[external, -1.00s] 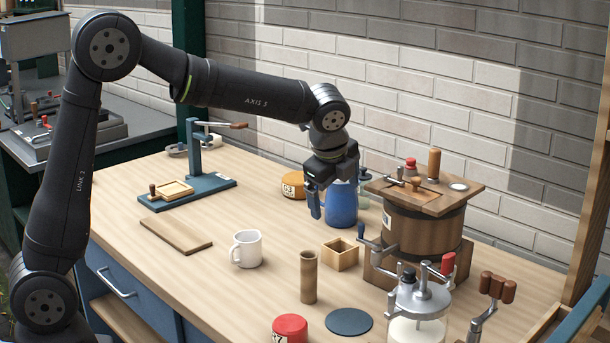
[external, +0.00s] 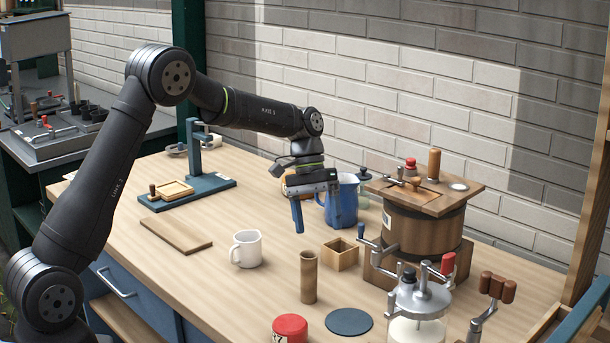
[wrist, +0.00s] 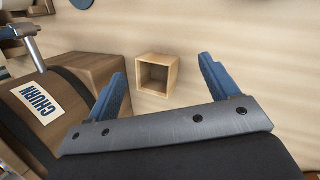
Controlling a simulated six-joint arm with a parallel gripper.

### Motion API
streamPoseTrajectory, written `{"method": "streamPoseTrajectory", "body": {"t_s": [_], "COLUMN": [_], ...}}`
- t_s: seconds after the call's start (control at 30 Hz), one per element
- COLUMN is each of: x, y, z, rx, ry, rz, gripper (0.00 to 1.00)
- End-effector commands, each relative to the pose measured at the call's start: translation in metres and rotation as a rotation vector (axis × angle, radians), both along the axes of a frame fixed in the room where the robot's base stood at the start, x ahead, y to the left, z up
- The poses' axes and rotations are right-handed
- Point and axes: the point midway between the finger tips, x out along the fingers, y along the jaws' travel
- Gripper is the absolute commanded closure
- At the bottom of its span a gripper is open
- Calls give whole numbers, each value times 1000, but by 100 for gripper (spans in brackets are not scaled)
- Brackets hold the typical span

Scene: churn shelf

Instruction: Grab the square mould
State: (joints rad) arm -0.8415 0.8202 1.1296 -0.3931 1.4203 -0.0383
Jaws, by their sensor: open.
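The square mould is a small, open wooden box (external: 341,257) on the bench, between the white mug and the churn. It also shows in the wrist view (wrist: 157,74), just beyond and between my fingertips, with its open top facing the camera. My gripper (external: 317,214) is open and empty, with blue fingers pointing down. It is above the bench and apart from the mould, to its upper left in the external view. In the wrist view my gripper (wrist: 162,85) has one finger on each side of the mould.
A wooden churn (external: 420,232) stands right of the mould, with a blue jug (external: 342,203) behind. A wooden cylinder (external: 309,278) stands in front, close to the mould. A white mug (external: 246,249) is at left. A dark round disc (external: 349,321) lies nearer the front.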

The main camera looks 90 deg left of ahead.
Motion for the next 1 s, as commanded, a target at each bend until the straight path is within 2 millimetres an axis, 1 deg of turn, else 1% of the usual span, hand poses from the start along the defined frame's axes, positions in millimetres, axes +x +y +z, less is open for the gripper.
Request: {"method": "streamPoseTrajectory", "body": {"t_s": [0.03, 0.1, 0.2, 0.3, 0.43, 0.57, 0.67, 0.73, 1.0], "x": [-5, -9, -16, -26, -38, -45, -44, -38, -3], "y": [13, 26, 48, 70, 93, 105, 104, 98, 56], "z": [-7, -12, -15, -15, -13, -11, -11, -15, -37], "rx": [-90, -230, -435, -631, -829, -937, -967, -970, -966], "ry": [18, 48, 100, 154, 214, 251, 263, 265, 266], "rz": [133, 318, 557, 744, 899, 971, 988, 989, 986], "gripper": [20, 20, 20, 20, 20, 20, 20, 20, 20]}}
